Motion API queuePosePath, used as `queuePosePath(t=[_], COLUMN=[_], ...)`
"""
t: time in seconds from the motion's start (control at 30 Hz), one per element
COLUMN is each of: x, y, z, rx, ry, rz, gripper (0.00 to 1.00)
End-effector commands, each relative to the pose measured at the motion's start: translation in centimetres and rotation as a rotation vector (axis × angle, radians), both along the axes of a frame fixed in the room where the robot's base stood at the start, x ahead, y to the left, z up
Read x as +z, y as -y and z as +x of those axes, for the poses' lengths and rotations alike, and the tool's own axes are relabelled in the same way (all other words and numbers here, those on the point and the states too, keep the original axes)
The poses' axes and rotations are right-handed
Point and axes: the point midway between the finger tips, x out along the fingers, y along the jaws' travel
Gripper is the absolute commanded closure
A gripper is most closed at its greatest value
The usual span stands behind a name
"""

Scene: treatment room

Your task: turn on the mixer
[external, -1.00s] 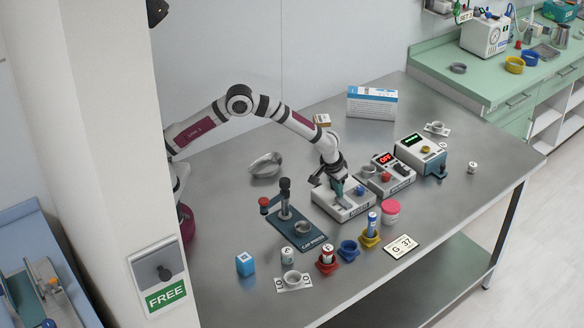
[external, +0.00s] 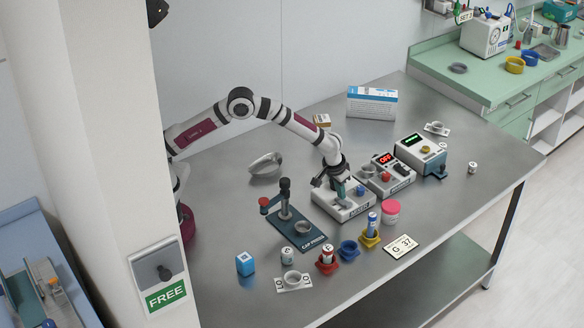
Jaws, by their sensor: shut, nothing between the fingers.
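The mixer (external: 325,203) is a low, light-grey box with a dark label on its front, in the middle of the metal table. My gripper (external: 339,187) points down over its top and is shut, with nothing visibly held. The gripper hides part of the mixer's top. I cannot tell whether the fingertips touch it.
Right behind the mixer is a device with a red OFF display (external: 385,159), then one with a green display (external: 412,141). A pink-lidded jar (external: 391,208) stands close to its right. A cap press (external: 300,232) stands to its left. Several small cups and vials stand in front.

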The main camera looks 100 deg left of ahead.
Motion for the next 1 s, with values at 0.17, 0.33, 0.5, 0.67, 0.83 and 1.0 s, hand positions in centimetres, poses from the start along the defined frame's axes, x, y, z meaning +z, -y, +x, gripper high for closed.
queuePosePath(t=[0.17,0.33,0.5,0.67,0.83,1.0], x=[0.0,1.6,5.6,9.3,12.1,13.2], y=[0.0,-0.2,-0.3,-0.1,0.0,0.1], z=[0.0,-0.1,-0.9,-2.3,-3.4,-3.9], rx=[0.0,0.001,-0.001,-0.001,0.0,0.0], ry=[0.0,0.002,0.003,0.003,0.002,0.001], rz=[0.0,0.001,0.001,0.001,0.001,0.0], gripper=[1.0,1.0,1.0,1.0,1.0,1.0])
